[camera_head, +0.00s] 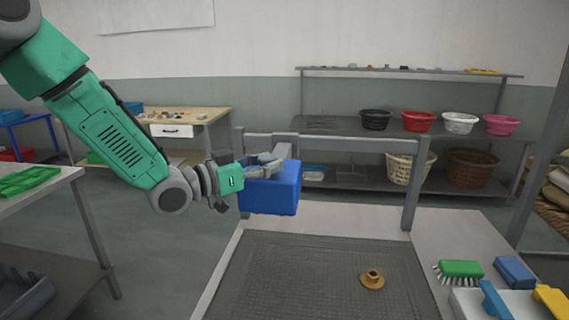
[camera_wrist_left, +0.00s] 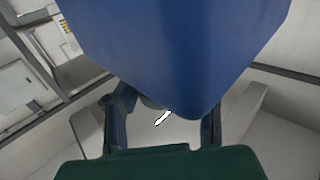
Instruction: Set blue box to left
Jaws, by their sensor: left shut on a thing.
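The blue box (camera_head: 270,196) is held in the air above the far edge of the grey mesh worktop (camera_head: 320,280). My left gripper (camera_head: 266,164), on the green arm from the left, is shut on the box at its upper side. In the left wrist view the box (camera_wrist_left: 180,45) fills the upper middle, and its far side is hidden. My right gripper is not in view.
A brass-coloured fitting (camera_head: 372,279) lies on the mesh. A green brush (camera_head: 460,269) and a blue block (camera_head: 514,271) lie at the right. A grey frame (camera_head: 412,185) rises behind the worktop. A side table with a green tray (camera_head: 28,180) stands left.

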